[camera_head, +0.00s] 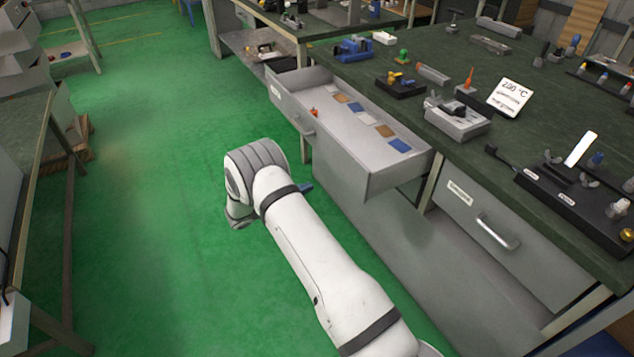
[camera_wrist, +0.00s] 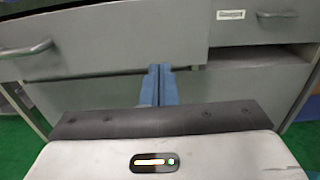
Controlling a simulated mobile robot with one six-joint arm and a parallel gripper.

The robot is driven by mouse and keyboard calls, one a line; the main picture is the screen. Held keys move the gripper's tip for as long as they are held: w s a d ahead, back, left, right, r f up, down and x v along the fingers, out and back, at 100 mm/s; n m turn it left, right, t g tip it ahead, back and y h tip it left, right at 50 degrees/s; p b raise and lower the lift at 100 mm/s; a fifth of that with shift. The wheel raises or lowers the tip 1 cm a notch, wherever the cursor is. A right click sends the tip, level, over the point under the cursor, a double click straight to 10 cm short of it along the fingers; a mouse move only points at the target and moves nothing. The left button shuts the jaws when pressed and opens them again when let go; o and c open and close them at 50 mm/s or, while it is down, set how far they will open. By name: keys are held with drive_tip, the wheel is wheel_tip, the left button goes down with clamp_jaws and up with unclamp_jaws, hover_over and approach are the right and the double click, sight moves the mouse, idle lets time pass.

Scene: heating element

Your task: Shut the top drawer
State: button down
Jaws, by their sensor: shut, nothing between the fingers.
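The top drawer (camera_head: 345,155) is a grey metal drawer pulled well out of the green-topped bench, with several small coloured items inside. Its front carries a bar handle (camera_head: 303,125) and a label. In the wrist view the drawer front (camera_wrist: 110,40) fills the upper left, with its handle (camera_wrist: 27,50) at the far left. My gripper (camera_wrist: 160,68) is shut and empty, its blue fingers together at the drawer front's lower edge, right of the handle. I cannot tell whether they touch it. In the head view my wrist mostly hides the gripper; a bit of blue shows beside it.
A second, closed drawer (camera_head: 480,217) with a handle sits to the right under the same bench. The bench top (camera_head: 455,62) holds tools, small fixtures and a "200 °C" sign (camera_head: 510,97). Green floor (camera_head: 160,200) is clear to the left, up to another bench (camera_head: 22,130).

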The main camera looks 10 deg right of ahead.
sight(349, 171)
drive_tip(key=p+x, duration=0.1)
drive_tip(key=x, duration=1.2)
drive_tip(key=shift+d+p, duration=0.1)
drive_tip(key=shift+p, duration=0.3)
